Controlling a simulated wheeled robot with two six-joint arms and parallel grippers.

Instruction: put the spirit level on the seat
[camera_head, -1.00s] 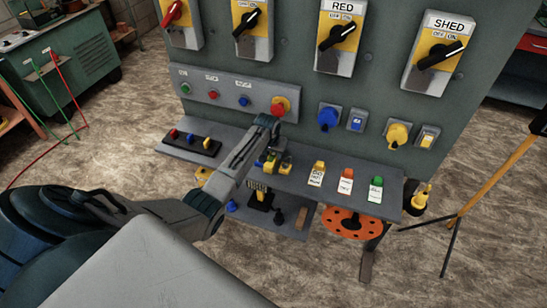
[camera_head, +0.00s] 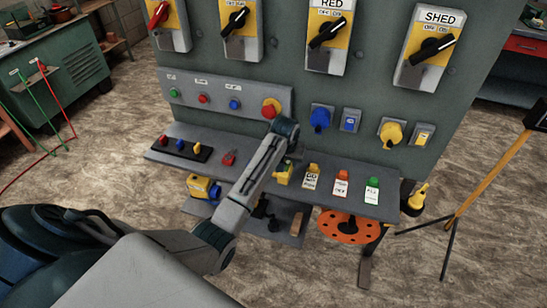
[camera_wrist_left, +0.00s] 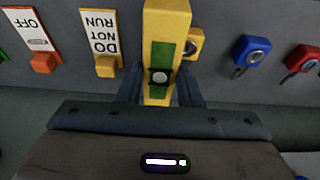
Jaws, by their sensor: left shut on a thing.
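The spirit level is a yellow bar with a green face and a round vial (camera_wrist_left: 160,78), seen large in the left wrist view. My left gripper (camera_wrist_left: 160,94) is shut on it, with one dark finger on each side. In the head view a yellow piece (camera_head: 284,173), apparently the level, shows beside my left wrist, over the grey bench shelf (camera_head: 385,207). My left forearm hides most of the gripper there. I cannot tell which part is the seat. My right gripper is not in view.
Tags stand right of the level, including a yellow one (camera_head: 312,176), an orange one (camera_head: 341,184) and a green one (camera_head: 372,190). Padlocks, a red one (camera_head: 229,158) among them, lie to the left. The upright switch panel (camera_head: 380,90) rises behind. A tripod (camera_head: 470,190) stands at right.

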